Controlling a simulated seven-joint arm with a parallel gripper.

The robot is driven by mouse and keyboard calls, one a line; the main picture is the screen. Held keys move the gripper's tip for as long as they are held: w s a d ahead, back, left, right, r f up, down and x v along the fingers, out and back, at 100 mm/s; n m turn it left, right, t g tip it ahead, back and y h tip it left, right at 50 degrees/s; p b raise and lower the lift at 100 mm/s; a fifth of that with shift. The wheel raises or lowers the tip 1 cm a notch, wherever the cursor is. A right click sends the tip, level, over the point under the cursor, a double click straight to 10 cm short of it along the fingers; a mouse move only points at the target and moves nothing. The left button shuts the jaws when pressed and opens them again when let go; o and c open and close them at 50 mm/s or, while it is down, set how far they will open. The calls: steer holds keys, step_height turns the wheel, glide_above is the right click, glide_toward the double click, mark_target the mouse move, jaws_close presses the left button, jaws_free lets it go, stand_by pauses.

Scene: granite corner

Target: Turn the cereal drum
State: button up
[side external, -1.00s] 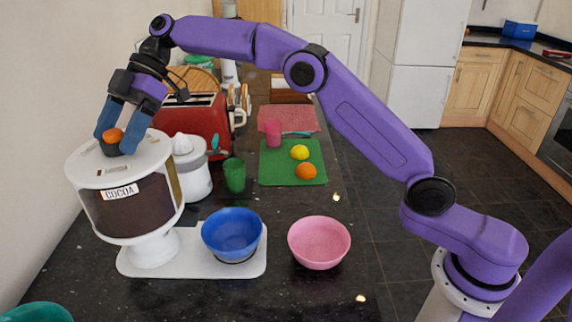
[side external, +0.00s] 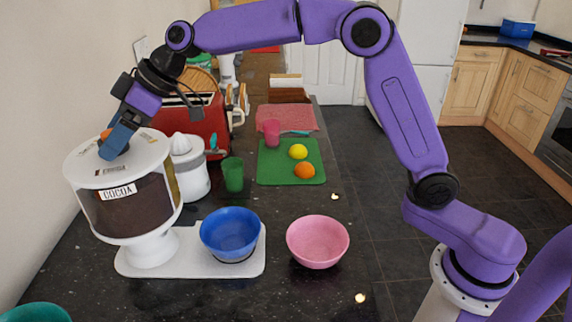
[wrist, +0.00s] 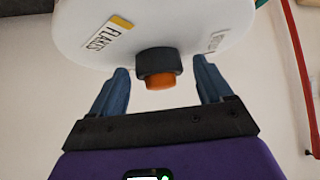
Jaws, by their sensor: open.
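The cereal drum (side external: 130,205) is a clear-sided, brown-filled container with a white top and a COCOA label facing the side camera. It stands on a white pedestal. A dark knob with an orange cap (wrist: 158,72) sits at the middle of its top; in the side view it is mostly hidden behind a finger. The wrist view shows a FLAKES label (wrist: 106,33) on the white top. My gripper (side external: 115,148) is open at the knob. In the wrist view its blue fingers stand on either side of the knob, with gaps between them.
A blue bowl (side external: 230,238) sits on the white base (side external: 190,262) beside the pedestal. A pink bowl (side external: 318,242) is to its right. A white juicer (side external: 190,170), green cup (side external: 232,174) and red toaster (side external: 205,122) stand behind. The front right counter is clear.

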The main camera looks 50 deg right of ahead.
steer(key=shift+s+a+m+t+h, duration=0.1)
steer(key=shift+m+t+h, duration=0.5)
steer(key=shift+m, duration=0.45)
steer(key=shift+s+a+m+t+h, duration=0.1)
steer(key=shift+m+t+h, duration=0.5)
steer(key=shift+m, duration=0.45)
steer(key=shift+s+a+m+t+h, duration=0.1)
steer(key=shift+m+t+h, duration=0.35)
steer(key=shift+m, duration=0.45)
steer(key=shift+a+m+t+h, duration=0.1)
steer(key=shift+m+t+h, duration=0.35)
steer(key=shift+m, duration=0.45)
steer(key=shift+d+r+h, duration=0.1)
steer(key=shift+h, duration=0.2)
steer(key=v, duration=1.7)
steer(key=s+d+f+n+g+h, duration=0.1)
steer(key=s+d+f+n+g, duration=0.4)
steer(key=s+d+f, duration=0.7)
steer(key=shift+s+d+f, duration=0.2)
steer(key=shift+d+f, duration=0.3)
steer(key=shift+f, duration=1.4)
